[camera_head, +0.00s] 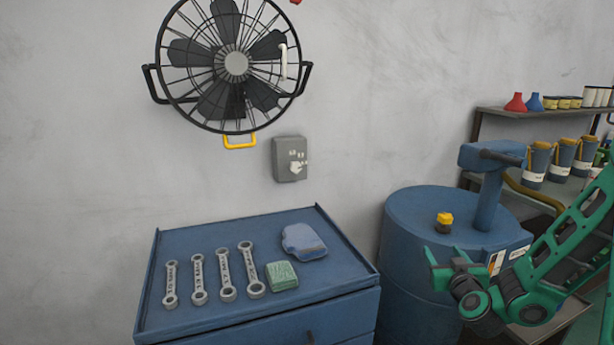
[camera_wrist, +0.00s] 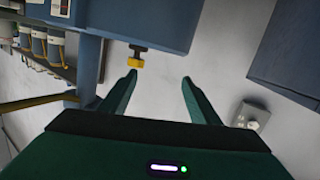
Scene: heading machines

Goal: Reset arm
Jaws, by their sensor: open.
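My gripper (camera_wrist: 158,79) is open, with its two dark green fingers spread and nothing between them. In the head view, my green arm comes in from the right edge. My gripper (camera_head: 446,262) is at its left end, in front of the blue drum (camera_head: 408,240) in the picture. The yellow knob (camera_head: 445,218) on the drum's top shows just above it. In the wrist view, the yellow knob (camera_wrist: 136,64) appears beyond the left fingertip, apart from it. How far my gripper is from the drum is hard to tell.
A blue cabinet (camera_head: 180,240) carries several wrenches (camera_head: 227,275), a green sponge (camera_head: 282,276) and a blue cloth (camera_head: 303,242). A fan (camera_head: 235,64) and a grey switch box (camera_head: 289,159) are on the wall. A shelf (camera_head: 485,125) with containers stands at right.

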